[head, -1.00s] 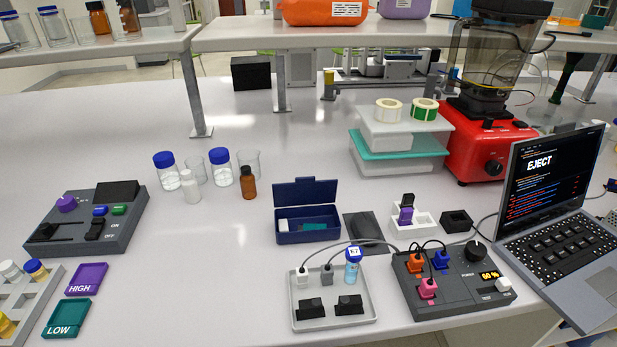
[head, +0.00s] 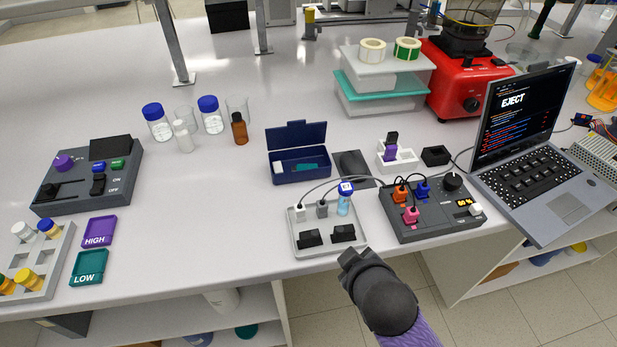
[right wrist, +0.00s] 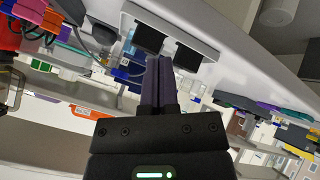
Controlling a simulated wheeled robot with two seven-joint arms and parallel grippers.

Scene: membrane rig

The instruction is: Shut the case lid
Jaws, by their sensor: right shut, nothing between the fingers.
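The case (head: 300,170) is a small dark blue box in the middle of the bench in the head view. Its lid (head: 297,137) stands open and upright at the back edge. A white item and a teal item lie inside the case. My right gripper (head: 352,257) is in front of the bench's front edge, below the grey tray and apart from the case. In the right wrist view its two fingers (right wrist: 160,62) are together with nothing between them. My left gripper is not in view.
A grey tray (head: 325,249) with black blocks and a blue-capped vial (head: 344,200) stands between my right gripper and the case. Cables run from the tray to a power unit (head: 432,228) at right. A dark pad (head: 352,166) lies right of the case. Free bench lies left of the case.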

